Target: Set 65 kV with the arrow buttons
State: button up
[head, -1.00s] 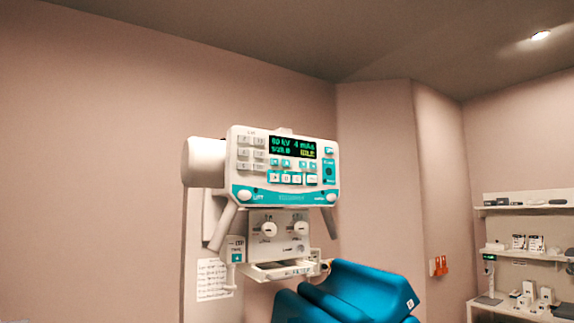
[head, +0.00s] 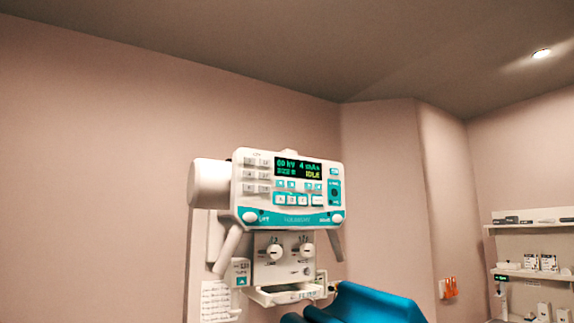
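The white and teal X-ray control head (head: 290,194) hangs in the middle of the head view. Its dark display (head: 298,168) has green text that appears to read 60 kV and 4 mAs, with IDLE in yellow. Small teal arrow buttons (head: 297,186) sit in a row under the display; their markings are too small to read. Larger keys (head: 292,200) lie below them, and a pale keypad (head: 257,174) is at the panel's left. My gripper is not in view.
Two knobs (head: 291,252) and a tray (head: 288,293) are under the panel. A blue padded chair (head: 370,304) stands below right. Shelves (head: 540,273) with boxes line the right wall. The wall left of the head is bare.

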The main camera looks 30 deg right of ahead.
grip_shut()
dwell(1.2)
